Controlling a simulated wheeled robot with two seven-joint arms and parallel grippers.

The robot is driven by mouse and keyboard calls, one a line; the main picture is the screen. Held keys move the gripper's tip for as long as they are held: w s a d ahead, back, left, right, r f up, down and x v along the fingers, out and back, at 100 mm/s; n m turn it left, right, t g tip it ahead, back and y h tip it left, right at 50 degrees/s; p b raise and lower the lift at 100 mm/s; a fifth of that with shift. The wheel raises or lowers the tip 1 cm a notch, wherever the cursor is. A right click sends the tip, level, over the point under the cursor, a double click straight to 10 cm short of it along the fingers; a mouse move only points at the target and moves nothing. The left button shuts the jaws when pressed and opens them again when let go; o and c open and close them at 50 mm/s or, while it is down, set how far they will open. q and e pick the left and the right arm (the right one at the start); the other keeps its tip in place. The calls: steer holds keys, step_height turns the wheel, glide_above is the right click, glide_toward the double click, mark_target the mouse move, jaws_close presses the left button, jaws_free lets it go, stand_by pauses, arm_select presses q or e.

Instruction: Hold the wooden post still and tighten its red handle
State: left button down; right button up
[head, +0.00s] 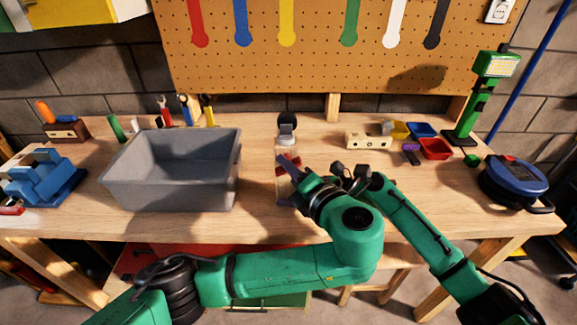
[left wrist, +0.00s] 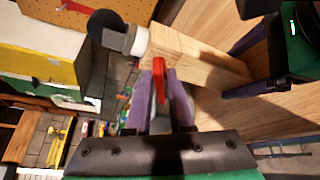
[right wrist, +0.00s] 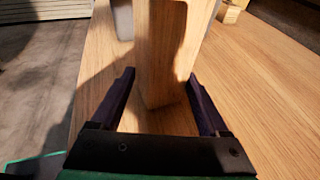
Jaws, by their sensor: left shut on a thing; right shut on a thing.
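The wooden post (left wrist: 205,58) has a white collar (left wrist: 136,40) and a dark round end piece at its top. In the left wrist view, its thin red handle (left wrist: 159,80) lies between the purple fingers of my left gripper (left wrist: 157,88), which is shut on it. My right gripper (right wrist: 162,85) is shut around the lower part of the post (right wrist: 162,50), one finger on each side. In the head view, my left gripper (head: 286,178) and arm cover much of the post and most of my right gripper.
A grey bin (head: 170,190) stands to the left of the post. A blue clamp-like tool (head: 42,178) lies far left. Small red (head: 436,149) and blue trays, a green lamp (head: 470,105) and a blue round device (head: 515,178) are on the right. A pegboard is behind.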

stand_by(0.3)
arm_select(q)
steer(key=c, duration=0.9)
jaws_free()
steer(key=shift+c, duration=0.2)
steer(key=v, duration=0.7)
steer(key=shift+s, duration=0.2)
steer(key=shift+d+f, duration=0.1)
arm_select(e)
steer(key=o, duration=0.8)
steer(key=shift+o, duration=0.2)
